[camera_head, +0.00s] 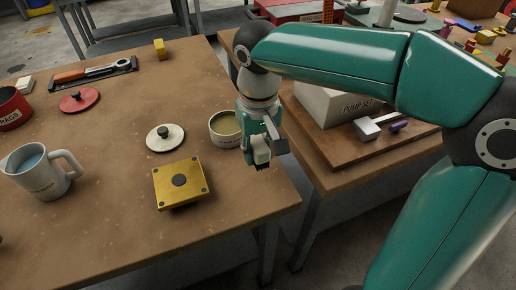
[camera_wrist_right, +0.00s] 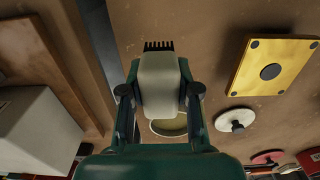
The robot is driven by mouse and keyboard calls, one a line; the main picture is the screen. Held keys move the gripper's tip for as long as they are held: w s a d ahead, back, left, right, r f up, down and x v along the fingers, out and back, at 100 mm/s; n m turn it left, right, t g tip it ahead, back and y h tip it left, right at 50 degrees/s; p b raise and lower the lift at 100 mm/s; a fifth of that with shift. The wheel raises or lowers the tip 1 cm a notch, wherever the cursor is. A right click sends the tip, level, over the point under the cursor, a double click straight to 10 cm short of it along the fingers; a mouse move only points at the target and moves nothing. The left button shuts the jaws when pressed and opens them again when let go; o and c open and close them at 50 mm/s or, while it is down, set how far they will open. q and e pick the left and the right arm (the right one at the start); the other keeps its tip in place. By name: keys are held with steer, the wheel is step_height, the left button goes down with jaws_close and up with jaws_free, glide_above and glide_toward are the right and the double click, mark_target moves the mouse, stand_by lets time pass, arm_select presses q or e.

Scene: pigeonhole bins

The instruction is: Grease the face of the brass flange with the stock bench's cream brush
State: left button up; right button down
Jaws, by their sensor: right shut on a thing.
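My right gripper (camera_head: 264,152) hangs over the right edge of the wooden bench, beside the open tub. It is shut on the cream brush (camera_wrist_right: 160,82), whose dark bristles (camera_wrist_right: 158,46) stick out past the fingers in the wrist view. The brass flange (camera_head: 180,184) is a square yellow plate with corner holes and a dark round centre. It sits on the bench, left of the gripper and apart from it; it also shows in the wrist view (camera_wrist_right: 270,66). The open tub (camera_head: 226,128) holds a yellowish filling. My left gripper is out of view.
A pale round lid (camera_head: 165,138) lies behind the flange. A grey mug (camera_head: 40,172), a red RAGS tin (camera_head: 12,108), a red lid (camera_head: 80,100) and a ratchet tray (camera_head: 95,72) stand left. A PUMP SET box (camera_head: 335,105) stands right, across a gap between benches.

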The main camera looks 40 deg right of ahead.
mark_target(258, 180)
steer(key=shift+f+b, duration=2.4)
steer(key=shift+f, duration=1.05)
steer(key=c, duration=0.7)
jaws_free()
steer(key=shift+c, duration=0.2)
steer(key=shift+r, duration=0.25)
steer(key=shift+r+p, duration=0.25)
steer(key=shift+p, duration=0.3)
jaws_close()
